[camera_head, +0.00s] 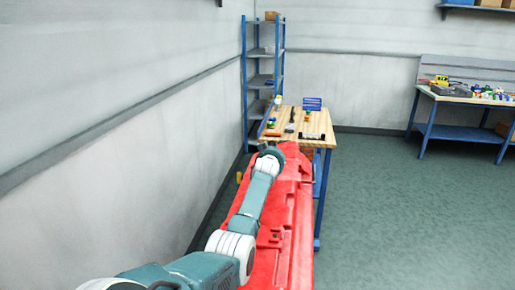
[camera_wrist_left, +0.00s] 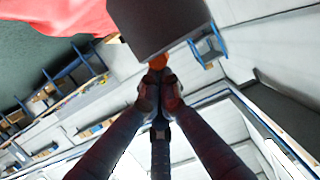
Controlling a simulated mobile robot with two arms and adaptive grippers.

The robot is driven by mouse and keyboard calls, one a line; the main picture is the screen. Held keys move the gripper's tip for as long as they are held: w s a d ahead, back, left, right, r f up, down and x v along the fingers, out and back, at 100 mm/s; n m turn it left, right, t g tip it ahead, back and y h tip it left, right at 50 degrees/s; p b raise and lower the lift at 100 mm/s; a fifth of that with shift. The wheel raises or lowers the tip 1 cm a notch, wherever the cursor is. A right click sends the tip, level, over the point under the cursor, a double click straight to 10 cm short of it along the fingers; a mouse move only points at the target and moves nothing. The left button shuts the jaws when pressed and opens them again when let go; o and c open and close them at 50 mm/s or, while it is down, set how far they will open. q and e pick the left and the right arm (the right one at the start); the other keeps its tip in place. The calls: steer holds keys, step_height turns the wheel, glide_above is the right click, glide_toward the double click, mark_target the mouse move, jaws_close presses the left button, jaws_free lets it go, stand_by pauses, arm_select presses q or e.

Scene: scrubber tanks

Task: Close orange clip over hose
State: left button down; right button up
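An orange piece (camera_wrist_left: 158,63), which looks like the clip, shows just beyond the fingertips in the left wrist view, under a dark grey block (camera_wrist_left: 155,24). My left gripper's (camera_wrist_left: 160,85) two fingers converge close to it. Their tips are near each other, and I cannot tell whether they touch or grip it. A dark ribbed strip (camera_wrist_left: 160,155), possibly the hose, runs between the fingers. In the head view my left arm reaches over the red tank body (camera_head: 292,215), and the gripper end is too small to read. A small orange-yellow part (camera_head: 239,177) shows at the tank's left edge. My right gripper is out of view.
A wooden workbench (camera_head: 312,127) with small items stands behind the tank. A blue shelf rack (camera_head: 262,80) is by the wall. Another bench (camera_head: 470,97) with tools stands at the far right. The green floor (camera_head: 410,210) right of the tank is clear.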

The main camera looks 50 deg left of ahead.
arm_select(q)
steer(key=shift+f+m, duration=0.3)
steer(key=shift+f, duration=0.15)
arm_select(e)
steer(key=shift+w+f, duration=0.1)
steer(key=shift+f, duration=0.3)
arm_select(q)
steer(key=shift+d+b, duration=0.1)
steer(key=shift+b, duration=0.2)
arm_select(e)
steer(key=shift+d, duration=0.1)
arm_select(q)
steer(key=shift+w+f, duration=0.1)
steer(key=shift+f, duration=0.1)
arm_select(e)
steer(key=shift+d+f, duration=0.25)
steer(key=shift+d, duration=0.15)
arm_select(q)
steer(key=shift+f+b, duration=0.1)
steer(key=shift+b, duration=0.2)
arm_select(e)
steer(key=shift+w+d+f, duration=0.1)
arm_select(q)
steer(key=shift+w+d+f+b, duration=0.1)
steer(key=shift+d+f+b, duration=0.15)
steer(key=shift+b, duration=0.2)
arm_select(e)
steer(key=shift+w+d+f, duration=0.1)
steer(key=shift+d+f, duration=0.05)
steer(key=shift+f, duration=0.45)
